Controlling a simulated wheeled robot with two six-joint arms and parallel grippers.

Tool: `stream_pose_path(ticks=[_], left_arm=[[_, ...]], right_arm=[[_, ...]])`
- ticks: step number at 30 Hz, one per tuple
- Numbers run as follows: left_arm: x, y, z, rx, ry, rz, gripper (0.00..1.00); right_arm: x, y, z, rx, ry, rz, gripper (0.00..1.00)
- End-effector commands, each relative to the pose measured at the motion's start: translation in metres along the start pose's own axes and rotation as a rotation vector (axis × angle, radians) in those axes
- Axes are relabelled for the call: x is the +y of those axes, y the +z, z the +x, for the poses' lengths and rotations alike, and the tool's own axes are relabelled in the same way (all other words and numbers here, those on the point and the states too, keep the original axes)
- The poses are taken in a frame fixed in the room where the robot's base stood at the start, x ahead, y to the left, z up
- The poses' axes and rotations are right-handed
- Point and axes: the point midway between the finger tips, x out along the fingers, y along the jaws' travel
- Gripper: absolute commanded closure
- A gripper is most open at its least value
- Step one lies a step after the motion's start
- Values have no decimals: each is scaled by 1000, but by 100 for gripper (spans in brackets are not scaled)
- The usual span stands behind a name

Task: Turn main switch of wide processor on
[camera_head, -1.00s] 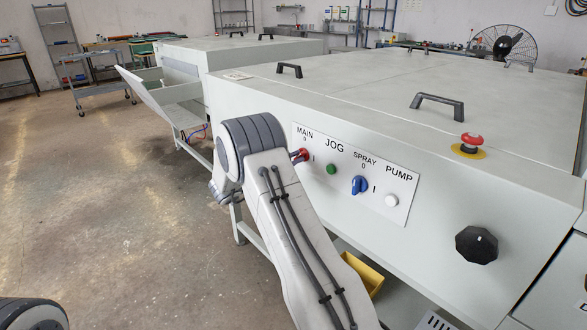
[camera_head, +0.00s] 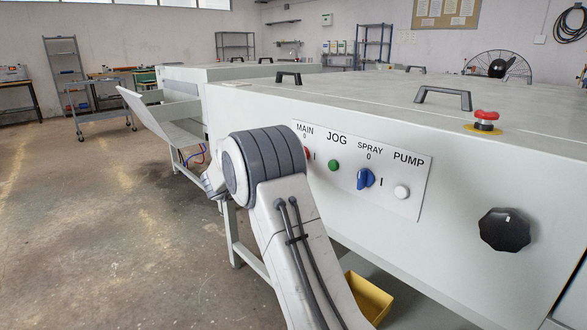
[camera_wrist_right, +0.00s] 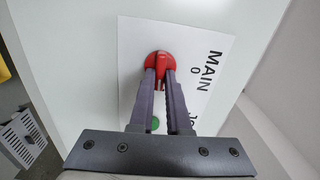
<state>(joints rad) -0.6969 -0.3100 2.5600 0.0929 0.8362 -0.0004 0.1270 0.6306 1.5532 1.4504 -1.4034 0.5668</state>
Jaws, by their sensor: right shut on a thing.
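The red main switch (camera_wrist_right: 158,62) sits on the white control panel (camera_wrist_right: 130,55) next to the words MAIN and 0. In the right wrist view my right gripper (camera_wrist_right: 161,82) is shut on this switch, its two fingers close together on the red knob. I cannot tell exactly which way the knob points. In the head view only a sliver of the red switch (camera_head: 307,153) shows beside my right arm, which hides the gripper. The panel (camera_head: 385,190) is on the front of the wide processor (camera_head: 420,140). My left gripper is out of view.
The green jog button (camera_head: 334,165), blue spray switch (camera_head: 365,179) and white pump button (camera_head: 402,192) are right of the main switch. A red emergency stop (camera_head: 486,118) and black knob (camera_head: 505,230) are farther right. A yellow bin (camera_head: 370,297) is below. Open floor lies left.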

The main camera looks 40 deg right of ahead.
Motion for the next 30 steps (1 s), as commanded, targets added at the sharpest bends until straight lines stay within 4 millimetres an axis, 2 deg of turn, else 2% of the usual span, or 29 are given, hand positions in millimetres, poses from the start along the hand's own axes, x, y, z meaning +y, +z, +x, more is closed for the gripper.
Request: stream_pose_path(ticks=[1,6,21,22,24,30], left_arm=[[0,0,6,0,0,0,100],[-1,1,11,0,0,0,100],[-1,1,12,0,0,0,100],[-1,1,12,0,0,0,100],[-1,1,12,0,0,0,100],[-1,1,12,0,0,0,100]], right_arm=[[4,0,0,2,3,17,100],[3,0,0,2,3,57,100],[2,-1,-1,3,4,73,100],[2,-1,-1,3,4,72,77],[2,0,0,2,4,72,55],[1,0,0,1,2,72,55]])
